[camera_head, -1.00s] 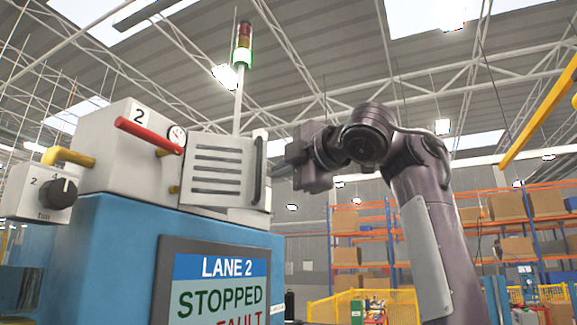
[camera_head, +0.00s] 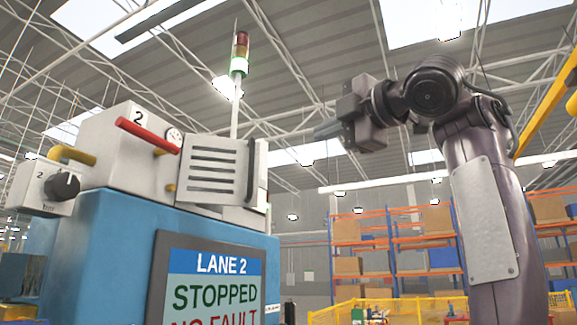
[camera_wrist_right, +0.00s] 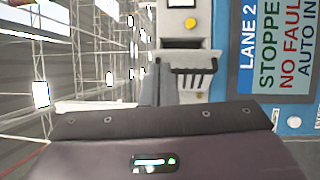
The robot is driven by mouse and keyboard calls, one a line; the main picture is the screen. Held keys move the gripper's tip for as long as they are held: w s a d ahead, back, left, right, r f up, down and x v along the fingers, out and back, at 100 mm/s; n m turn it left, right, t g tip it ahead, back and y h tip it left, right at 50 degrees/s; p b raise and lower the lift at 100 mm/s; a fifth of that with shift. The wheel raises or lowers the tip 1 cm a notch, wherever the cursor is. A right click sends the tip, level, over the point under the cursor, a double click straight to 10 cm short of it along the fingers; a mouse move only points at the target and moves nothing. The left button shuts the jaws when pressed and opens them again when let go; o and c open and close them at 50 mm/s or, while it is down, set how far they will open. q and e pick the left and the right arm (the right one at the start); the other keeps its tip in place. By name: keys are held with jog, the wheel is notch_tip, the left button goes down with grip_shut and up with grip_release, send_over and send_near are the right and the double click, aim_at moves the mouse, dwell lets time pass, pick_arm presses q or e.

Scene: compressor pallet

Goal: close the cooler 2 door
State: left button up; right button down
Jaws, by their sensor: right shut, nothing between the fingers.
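Cooler 2 is a white box (camera_head: 112,165) marked "2" on top of a blue cabinet, with a red lever (camera_head: 148,133) and a small gauge. Its slotted door (camera_head: 215,170) faces me, with a dark upright handle (camera_head: 252,172) at its right edge. In the right wrist view the shut fingers (camera_wrist_right: 157,88) overlap the area beside the slotted door (camera_wrist_right: 187,80). My left gripper is out of view.
The blue cabinet (camera_head: 95,240) carries a "LANE 2 STOPPED" screen (camera_head: 215,290). A knob box (camera_head: 45,188) and yellow handle stand at the left. A signal tower (camera_head: 239,58) rises behind the cooler. Racks (camera_head: 395,250) and a yellow fence are far behind.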

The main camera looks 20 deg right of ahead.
jog(key=s+a+f+n+g+y, duration=0.2)
jog(key=s+a+f+y, duration=0.15)
jog(key=s+a, duration=0.2)
jog(key=w+d+p+x, duration=0.1)
jog(key=d+p+x, duration=0.1)
jog(key=p+x, duration=0.6)
jog(key=w+a+f, duration=0.1)
jog(key=w+a, duration=0.1)
jog(key=w, duration=0.3)
jog(key=shift+w, duration=0.15)
jog(key=shift+a+r, duration=0.1)
jog(key=shift+a, duration=0.05)
